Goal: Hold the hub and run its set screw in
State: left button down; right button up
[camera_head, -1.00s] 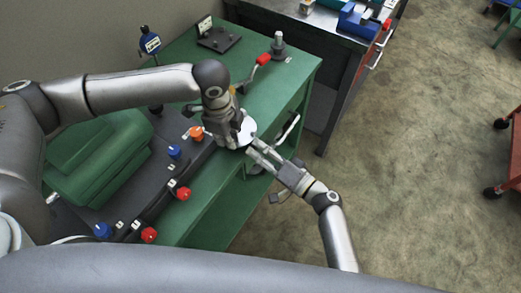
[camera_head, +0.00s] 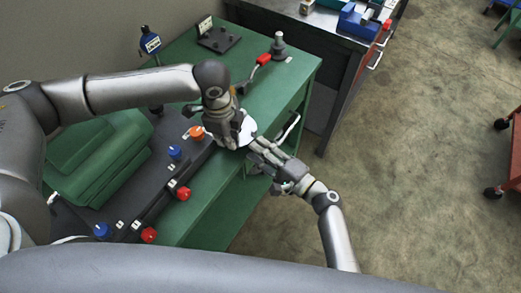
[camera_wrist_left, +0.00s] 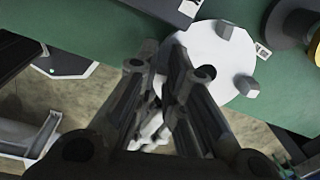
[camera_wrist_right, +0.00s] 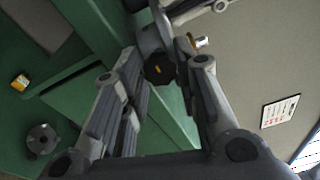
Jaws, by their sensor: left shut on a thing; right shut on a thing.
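The hub (camera_head: 247,132) is a pale round disc at the bench's front edge; the left wrist view shows its face (camera_wrist_left: 212,52) with short grey studs. My left gripper (camera_head: 236,140) reaches down to it and is shut on its rim; the grip itself is partly hidden by the fingers (camera_wrist_left: 165,95). My right gripper (camera_head: 256,143) comes from the lower right, close against the hub. In the right wrist view, a dark faceted knob (camera_wrist_right: 160,69), apparently the set screw's head, sits between the right fingertips (camera_wrist_right: 158,62). The screw's shank and hole cannot be seen.
The green bench (camera_head: 200,205) carries a dark panel with red, blue and orange knobs (camera_head: 183,193). A red-handled tool (camera_head: 263,60) and a grey stepped post (camera_head: 278,45) stand behind the hub. Open floor (camera_head: 410,200) lies to the right.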

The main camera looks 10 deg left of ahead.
jog(key=shift+d+f, duration=0.2)
jog(key=shift+d, duration=0.05)
jog(key=o, duration=0.9)
jog(key=shift+c, duration=0.2)
jog(key=shift+o, duration=0.8)
jog(key=shift+a+r, duration=0.1)
jog(key=shift+a, duration=0.05)
jog(key=v, duration=1.2)
